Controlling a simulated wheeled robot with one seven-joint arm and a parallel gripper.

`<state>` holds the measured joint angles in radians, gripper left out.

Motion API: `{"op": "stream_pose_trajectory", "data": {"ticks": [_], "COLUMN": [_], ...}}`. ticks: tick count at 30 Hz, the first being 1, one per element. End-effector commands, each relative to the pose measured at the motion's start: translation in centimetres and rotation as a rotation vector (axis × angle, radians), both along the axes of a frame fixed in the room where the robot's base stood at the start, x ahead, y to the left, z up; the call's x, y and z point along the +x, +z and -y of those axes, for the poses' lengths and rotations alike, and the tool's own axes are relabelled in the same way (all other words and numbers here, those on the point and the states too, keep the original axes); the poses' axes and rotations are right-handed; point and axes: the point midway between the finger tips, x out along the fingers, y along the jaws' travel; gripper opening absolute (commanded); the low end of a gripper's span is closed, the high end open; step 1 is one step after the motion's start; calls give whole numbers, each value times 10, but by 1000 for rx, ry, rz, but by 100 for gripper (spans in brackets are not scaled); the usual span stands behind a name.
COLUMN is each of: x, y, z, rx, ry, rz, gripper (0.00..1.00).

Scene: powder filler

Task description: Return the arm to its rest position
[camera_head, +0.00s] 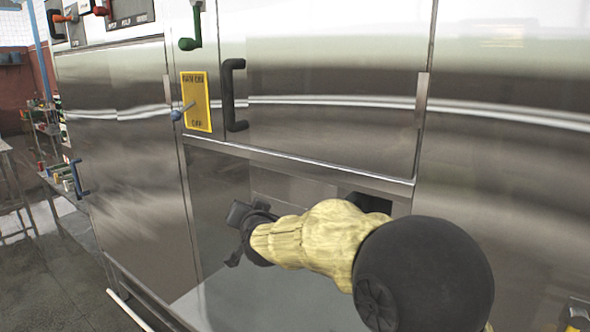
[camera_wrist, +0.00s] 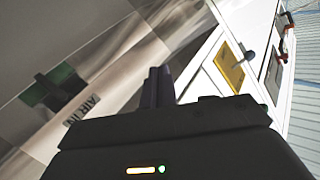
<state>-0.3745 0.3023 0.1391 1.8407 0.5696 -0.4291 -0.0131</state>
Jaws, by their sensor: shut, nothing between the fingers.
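My arm, in a yellow sleeve with a large black joint, reaches in from the lower right of the head view. My gripper (camera_head: 236,232) is at its left end, in front of the lower, recessed part of the steel machine (camera_head: 320,90). In the wrist view my gripper (camera_wrist: 158,82) has its dark fingers together, with nothing seen between them. The fingers point up in that view, apart from the yellow plate to the right. Whether the gripper touches the machine cannot be told.
A yellow switch plate (camera_head: 197,118) with a lever and a black door handle (camera_head: 232,95) stick out above my gripper. A green-handled lever (camera_head: 190,42) is higher. An "AIR IN" label (camera_wrist: 82,110) shows in the wrist view. Shelves (camera_head: 48,130) and open floor lie at left.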

Motion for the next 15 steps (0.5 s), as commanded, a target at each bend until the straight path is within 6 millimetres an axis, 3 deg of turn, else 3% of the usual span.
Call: {"op": "stream_pose_trajectory", "data": {"ticks": [1, 8, 15], "x": [-9, -69, -164], "y": [-25, -118, -197], "z": [24, 111, 192], "rx": [-60, -278, -432], "ry": [7, 54, 85], "rz": [-62, -355, -679], "gripper": [0, 0, 0]}}
